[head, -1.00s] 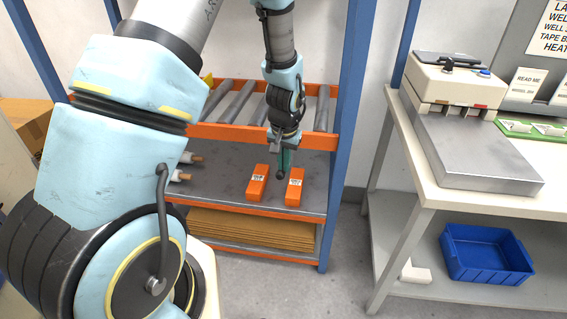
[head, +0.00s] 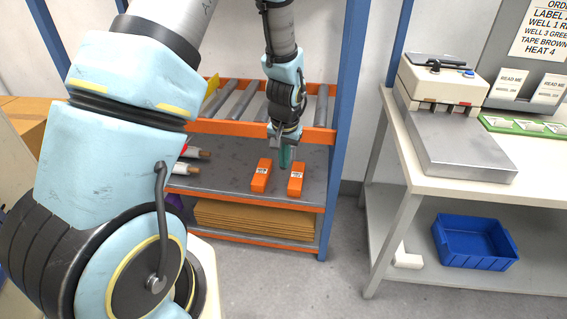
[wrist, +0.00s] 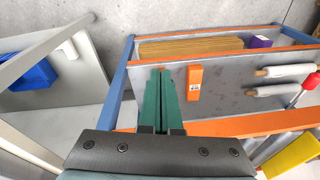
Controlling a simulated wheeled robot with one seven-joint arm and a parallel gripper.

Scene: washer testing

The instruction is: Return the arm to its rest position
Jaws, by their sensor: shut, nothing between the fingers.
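My arm reaches from the left of the head view up and over to the shelf rack, with its end hanging downward. My gripper (head: 285,163) is shut and empty, its green fingers together above the rack's middle shelf. The fingers also show in the wrist view (wrist: 160,100), pointing over the shelf. Two orange boxes stand on that shelf: a left one (head: 261,177) and a right one (head: 296,180). The wrist view shows one orange box (wrist: 195,84) beside the fingers; the other is probably hidden behind them.
The rack has an orange front rail (head: 226,129) and a blue post (head: 341,130) right of my gripper. Rolls lie at the shelf's left, with flat cardboard (head: 255,219) below. A workbench (head: 455,198) at right carries a metal-plated device; a blue bin (head: 475,242) sits beneath.

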